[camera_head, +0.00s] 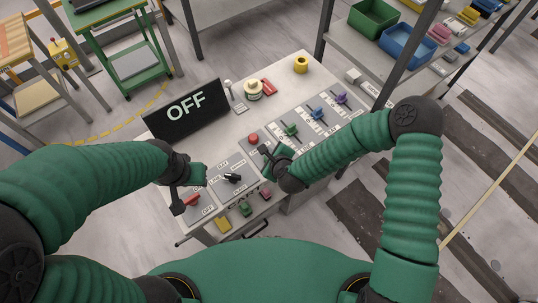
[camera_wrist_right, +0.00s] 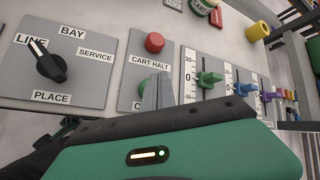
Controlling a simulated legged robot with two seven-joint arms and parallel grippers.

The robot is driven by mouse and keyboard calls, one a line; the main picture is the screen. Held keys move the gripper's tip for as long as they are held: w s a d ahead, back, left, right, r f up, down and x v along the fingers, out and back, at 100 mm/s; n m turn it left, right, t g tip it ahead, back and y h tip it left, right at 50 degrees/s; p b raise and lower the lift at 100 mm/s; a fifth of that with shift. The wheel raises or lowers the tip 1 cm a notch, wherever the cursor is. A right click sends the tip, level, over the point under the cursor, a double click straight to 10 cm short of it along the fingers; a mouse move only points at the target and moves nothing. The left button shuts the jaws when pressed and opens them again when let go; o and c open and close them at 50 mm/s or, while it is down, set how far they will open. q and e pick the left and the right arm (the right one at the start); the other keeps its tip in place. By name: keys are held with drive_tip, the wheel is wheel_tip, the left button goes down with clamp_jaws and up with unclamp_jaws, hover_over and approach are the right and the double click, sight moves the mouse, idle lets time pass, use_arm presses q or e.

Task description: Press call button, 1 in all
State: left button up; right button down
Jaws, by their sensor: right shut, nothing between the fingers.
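The control panel holds a red button (camera_wrist_right: 154,42) labelled CART HALT, also seen in the head view (camera_head: 253,138). Below it in the right wrist view, a sliver of a green button (camera_wrist_right: 141,89) shows beside my fingers, above a label of which only the start, "C", is readable. My right gripper (camera_wrist_right: 158,93) is shut and empty, its fingertips over this green button and hiding most of it; contact cannot be told. In the head view my right gripper (camera_head: 264,150) is just below the red button. My left gripper (camera_head: 178,200) is by the red lever (camera_head: 193,200); its jaws are unclear.
A black rotary knob (camera_wrist_right: 46,62) sits left of the button plate. Green, blue and purple sliders (camera_wrist_right: 208,79) stand close on its right. A black OFF sign (camera_head: 187,109) stands at the console's back.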

drive_tip(key=shift+f, duration=0.15)
idle(0.4)
drive_tip(key=shift+f, duration=0.2)
drive_tip(key=shift+f+b, duration=0.6)
drive_tip(key=shift+b, duration=0.15)
idle(0.5)
idle(0.3)
drive_tip(key=shift+r+p, duration=0.9)
drive_tip(key=shift+r, duration=0.15)
wheel_tip(320, 180, up, 5)
drive_tip(key=p, duration=0.4)
idle(0.3)
